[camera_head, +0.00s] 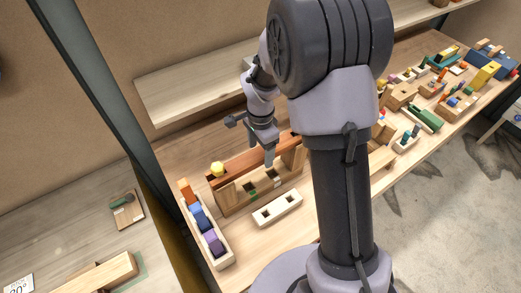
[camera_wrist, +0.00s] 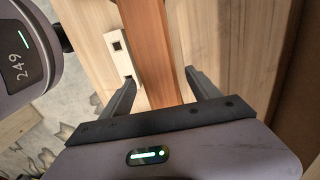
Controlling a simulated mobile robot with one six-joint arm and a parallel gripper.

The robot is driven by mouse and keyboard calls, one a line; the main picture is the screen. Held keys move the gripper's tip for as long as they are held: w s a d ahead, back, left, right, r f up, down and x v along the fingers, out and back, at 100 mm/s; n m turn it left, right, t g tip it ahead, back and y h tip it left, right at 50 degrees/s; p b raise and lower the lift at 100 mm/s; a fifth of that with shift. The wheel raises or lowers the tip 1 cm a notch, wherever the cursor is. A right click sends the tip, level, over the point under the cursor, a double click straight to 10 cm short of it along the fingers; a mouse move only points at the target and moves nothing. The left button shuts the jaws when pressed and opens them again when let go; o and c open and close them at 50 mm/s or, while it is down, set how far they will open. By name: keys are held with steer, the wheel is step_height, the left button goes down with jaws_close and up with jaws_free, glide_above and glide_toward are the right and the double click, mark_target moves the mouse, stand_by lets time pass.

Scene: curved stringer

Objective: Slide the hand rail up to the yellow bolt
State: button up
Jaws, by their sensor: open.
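The hand rail (camera_head: 245,160) is a long reddish-brown bar lying along the top of a wooden stringer block (camera_head: 232,197). The yellow bolt (camera_head: 217,169) stands at the left end of the rail's line in the head view. My gripper (camera_head: 268,159) is over the rail, right of the bolt. In the wrist view the rail (camera_wrist: 158,45) runs between the two fingers of my open gripper (camera_wrist: 160,80), with a visible gap on each side. Its height relative to the rail is hard to tell. The bolt is not in the wrist view.
A pale block with square holes (camera_head: 277,208) lies in front of the stringer; it also shows in the wrist view (camera_wrist: 118,50). A tray of colored blocks (camera_head: 220,255) stands at the left. A wooden shelf (camera_head: 190,90) is behind. Many toy parts (camera_head: 425,117) crowd the right.

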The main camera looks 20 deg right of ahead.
jaws_close()
steer(key=shift+a, duration=0.15)
steer(key=shift+s+a, duration=0.2)
steer(key=shift+a, duration=0.4)
jaws_free()
